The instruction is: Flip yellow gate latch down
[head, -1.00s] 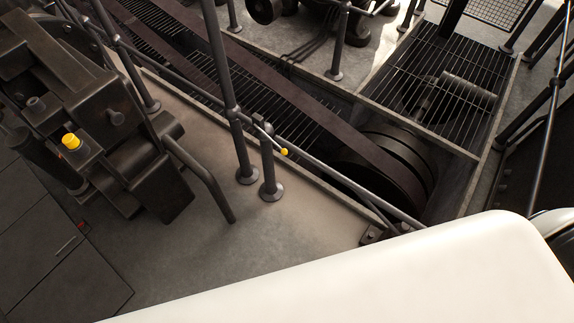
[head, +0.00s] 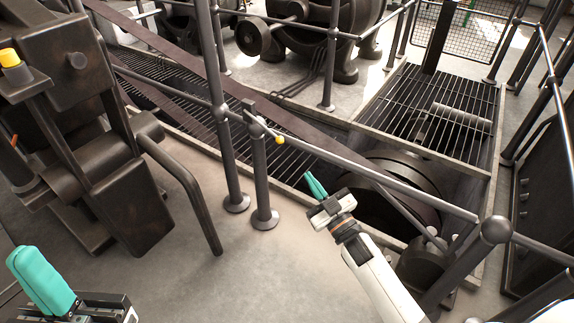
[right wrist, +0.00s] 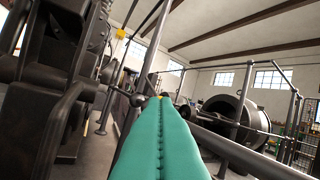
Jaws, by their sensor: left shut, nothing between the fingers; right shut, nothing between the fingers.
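The yellow-tipped gate latch (head: 267,128) is a thin lever at the top of a dark post by the railing. Its yellow knob (head: 280,139) points to the right and slightly down in the head view. My right gripper (head: 315,184) is shut and empty, with teal fingers below and right of the knob in the picture, apart from it. In the right wrist view, the shut teal fingers (right wrist: 155,110) fill the lower middle. A small yellow spot shows just above their tips, perhaps the knob. My left gripper (head: 32,262) is shut and empty at the lower left, far from the latch.
A grey railing (head: 400,184) runs diagonally beside the belt pit and its large pulley (head: 395,180). A dark machine (head: 120,190) with a yellow cap (head: 11,59) and bent handle stands at left. Open floor (head: 190,285) lies between.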

